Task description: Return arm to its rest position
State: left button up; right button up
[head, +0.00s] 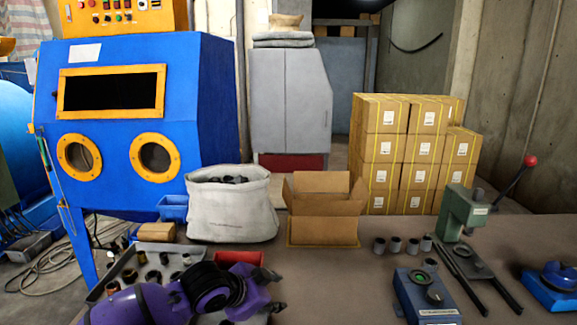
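My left arm comes in from the lower left, purple with black parts. Its gripper (268,290) is over the table near the front edge, just in front of the red bin (238,259). I see no object held in it, but its fingers are too unclear to tell whether they are open or shut. My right gripper is not in view.
A tray of small parts (154,258) lies beside and partly behind my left arm. A white sack (231,205) and an open cardboard box (323,211) stand behind. Several grey cylinders (395,244), a green lever press (462,212) and a blue-grey fixture (427,294) stand right. The table's front middle (335,290) is clear.

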pick_arm(q)
jog(key=s+a+f+n+y+p, duration=0.1)
jog(key=s+a+f+n, duration=0.3)
jog(key=s, duration=1)
jog(key=s+a+f+n+y+p, duration=0.2)
jog(key=s+a+f+n, duration=0.2)
jog(key=s+f, duration=0.7)
jog(key=s+a+f+n+t+y+p, duration=0.1)
jog(key=s+a+f+n, duration=0.3)
jog(key=s, duration=1.4)
jog(key=a+f+y+p, duration=0.1)
jog(key=a+f, duration=0.2)
jog(key=shift+s+a+f+n, duration=0.2)
jog(key=shift+a+n, duration=0.1)
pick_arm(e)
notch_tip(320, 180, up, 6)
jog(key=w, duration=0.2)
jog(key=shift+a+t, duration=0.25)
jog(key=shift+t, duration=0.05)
